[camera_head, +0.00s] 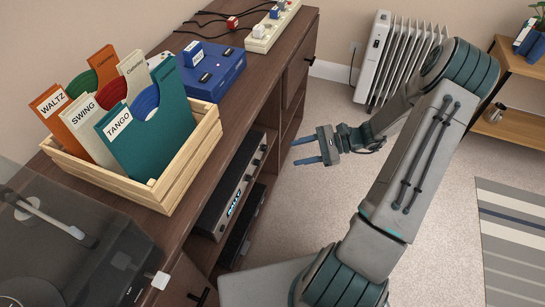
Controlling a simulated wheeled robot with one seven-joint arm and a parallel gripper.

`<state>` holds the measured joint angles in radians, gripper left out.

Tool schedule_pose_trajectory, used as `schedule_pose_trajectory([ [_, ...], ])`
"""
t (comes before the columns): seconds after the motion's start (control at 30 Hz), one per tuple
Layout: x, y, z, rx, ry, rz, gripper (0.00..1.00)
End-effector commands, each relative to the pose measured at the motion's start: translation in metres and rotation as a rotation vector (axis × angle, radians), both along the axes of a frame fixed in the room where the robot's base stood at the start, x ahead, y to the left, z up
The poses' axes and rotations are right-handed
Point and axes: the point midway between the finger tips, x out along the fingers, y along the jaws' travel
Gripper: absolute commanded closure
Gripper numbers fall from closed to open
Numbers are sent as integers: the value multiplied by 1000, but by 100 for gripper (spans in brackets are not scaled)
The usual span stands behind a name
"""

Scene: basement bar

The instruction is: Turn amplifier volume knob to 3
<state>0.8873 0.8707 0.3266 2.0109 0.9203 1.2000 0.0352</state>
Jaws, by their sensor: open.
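A wooden crate (185,173) of record sleeves, a blue box (213,72), a power strip (272,28) and a turntable (60,255) stand on the cabinet top (265,70). Another dark device (240,228) sits below the amplifier. A radiator (400,50) stands behind; carpet is clear beside the cabinet.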

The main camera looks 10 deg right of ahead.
Motion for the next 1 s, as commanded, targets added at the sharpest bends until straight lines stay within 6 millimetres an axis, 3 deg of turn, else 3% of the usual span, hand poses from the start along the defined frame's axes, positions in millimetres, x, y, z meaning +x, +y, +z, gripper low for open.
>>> schedule_pose_trajectory([
  [0.03,4,-8,-24,58,13,-57,55],
  [0.2,18,-31,-63,216,31,-218,55],
  [0.37,26,-47,-86,312,38,-321,55],
  [0.53,30,-53,-93,354,39,-365,55],
  [0.67,36,-44,-94,356,40,-369,55],
  [1.0,71,16,-95,355,39,-365,55],
])
